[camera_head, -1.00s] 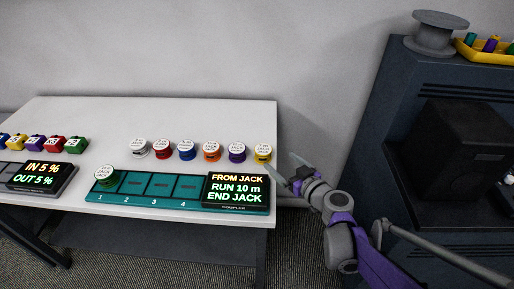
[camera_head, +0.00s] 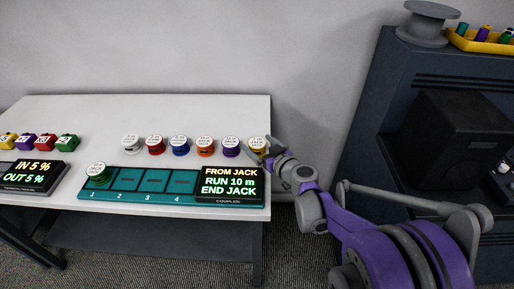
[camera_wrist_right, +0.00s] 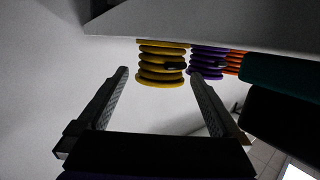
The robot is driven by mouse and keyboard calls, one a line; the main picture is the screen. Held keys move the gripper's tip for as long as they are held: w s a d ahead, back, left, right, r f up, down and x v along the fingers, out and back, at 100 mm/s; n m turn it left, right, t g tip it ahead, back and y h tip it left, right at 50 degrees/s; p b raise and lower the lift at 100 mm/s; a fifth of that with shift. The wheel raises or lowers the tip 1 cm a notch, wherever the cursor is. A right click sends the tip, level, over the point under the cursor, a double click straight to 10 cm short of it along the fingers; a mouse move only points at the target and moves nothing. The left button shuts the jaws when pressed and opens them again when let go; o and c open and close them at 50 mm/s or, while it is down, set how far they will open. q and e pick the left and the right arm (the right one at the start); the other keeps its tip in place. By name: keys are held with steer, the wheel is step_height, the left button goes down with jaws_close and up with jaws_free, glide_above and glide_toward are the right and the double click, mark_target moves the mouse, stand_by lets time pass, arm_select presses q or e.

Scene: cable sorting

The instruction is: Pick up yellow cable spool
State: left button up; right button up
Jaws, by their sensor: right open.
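The yellow cable spool (camera_head: 256,143) stands at the right end of the spool row, near the table's right edge, partly hidden by my right gripper. In the right wrist view the yellow spool (camera_wrist_right: 162,65) shows as stacked yellow coils ahead of and between the two fingers. My right gripper (camera_head: 262,157) is at the spool in the head view, and in the wrist view it is open (camera_wrist_right: 160,82) with nothing between its fingertips. The purple spool (camera_wrist_right: 207,62) is close beside the yellow one, near one fingertip. My left gripper is not in view.
White, red, blue, orange and purple (camera_head: 231,147) spools stand in a row to the left. A teal board (camera_head: 140,195) with numbered slots holds a green spool (camera_head: 98,174) in slot 1 and a lit display (camera_head: 230,184). A dark cabinet (camera_head: 385,110) stands at right.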

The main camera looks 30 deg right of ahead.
steer(key=c, duration=1.4)
steer(key=shift+r, duration=0.1)
steer(key=shift+c, duration=0.2)
